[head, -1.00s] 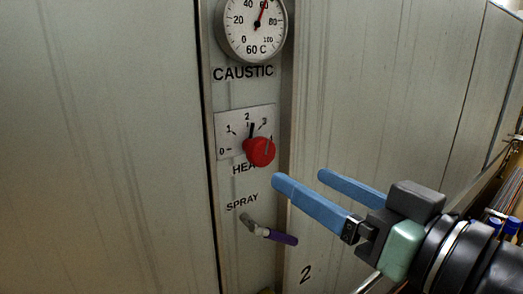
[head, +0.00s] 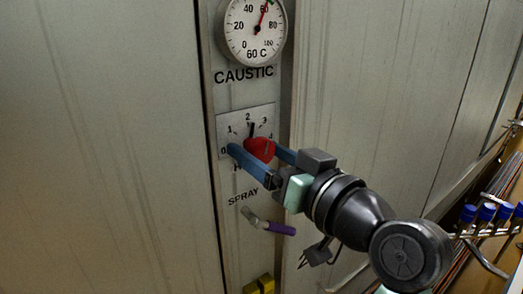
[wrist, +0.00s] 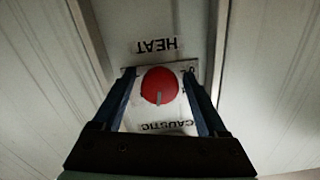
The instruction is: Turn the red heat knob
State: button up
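The red heat knob (head: 261,148) sits on a pale dial plate (head: 232,124) marked with numbers, on the grey panel. A black pointer stands at about 2. My gripper (head: 255,151) reaches in from the right, with one blue finger on each side of the knob. In the wrist view the knob (wrist: 159,86) lies between the two fingers (wrist: 158,76), with a narrow gap showing on both sides. The gripper is open around the knob. In the head view the fingers hide part of the knob's lower edge and most of the HEAT label.
A round temperature gauge (head: 252,29) is above the CAUSTIC label. Below the dial, a spray valve with a purple handle (head: 281,228) sticks out. A yellow object (head: 260,285) shows at the bottom. Several blue-capped items (head: 487,212) stand at the right.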

grip_shut()
jog(key=shift+m+p, duration=0.3)
jog(key=shift+m, duration=0.3)
jog(key=shift+o, duration=0.9)
grip_release()
